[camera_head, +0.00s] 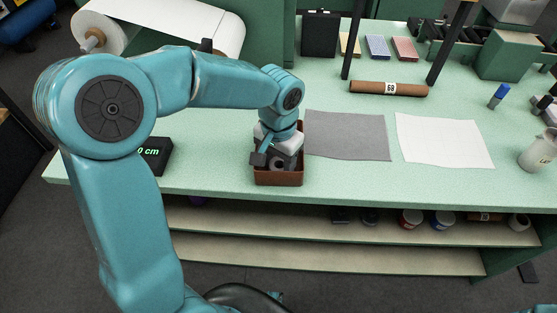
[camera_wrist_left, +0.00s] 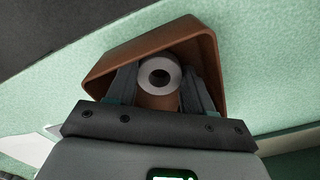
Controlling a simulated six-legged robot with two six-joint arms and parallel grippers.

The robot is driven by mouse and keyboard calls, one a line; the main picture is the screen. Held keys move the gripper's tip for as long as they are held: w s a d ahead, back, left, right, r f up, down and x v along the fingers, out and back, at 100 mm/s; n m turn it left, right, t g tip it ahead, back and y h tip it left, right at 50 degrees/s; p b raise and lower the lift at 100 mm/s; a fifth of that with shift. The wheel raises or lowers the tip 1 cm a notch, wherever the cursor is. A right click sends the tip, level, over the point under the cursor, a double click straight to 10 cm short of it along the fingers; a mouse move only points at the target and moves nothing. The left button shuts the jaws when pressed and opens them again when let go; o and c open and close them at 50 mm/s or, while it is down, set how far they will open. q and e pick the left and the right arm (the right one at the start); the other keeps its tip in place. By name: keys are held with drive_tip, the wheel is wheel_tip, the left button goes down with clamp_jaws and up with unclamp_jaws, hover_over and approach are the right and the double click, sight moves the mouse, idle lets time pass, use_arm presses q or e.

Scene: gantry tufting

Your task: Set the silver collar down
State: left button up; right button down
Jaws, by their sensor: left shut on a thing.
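The silver collar (camera_wrist_left: 160,68) is a short ring with a dark hole, seen between the two dark fingers of my left gripper (camera_wrist_left: 159,80) in the left wrist view. My left gripper is shut on it. In the head view the gripper (camera_head: 275,157) points down into a small brown open box (camera_head: 279,181) at the front edge of the green table. The box wall (camera_wrist_left: 208,48) surrounds the fingers and collar in the wrist view. I cannot tell whether the collar touches the box floor. My right gripper is not in view.
A grey cloth (camera_head: 347,136) and a white cloth (camera_head: 444,141) lie right of the box. A black display (camera_head: 155,156) stands to the left. A white jug (camera_head: 538,151) stands at the far right.

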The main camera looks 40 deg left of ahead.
use_arm(q)
drive_tip(key=shift+f, duration=0.25)
drive_tip(key=o, duration=0.8)
drive_tip(key=shift+w, duration=0.1)
drive_tip(key=shift+r, duration=0.1)
drive_tip(key=shift+r, duration=0.1)
drive_tip(key=shift+r, duration=0.3)
wheel_tip(320, 180, up, 12)
drive_tip(key=shift+f+p, duration=0.2)
drive_tip(key=shift+p, duration=0.5)
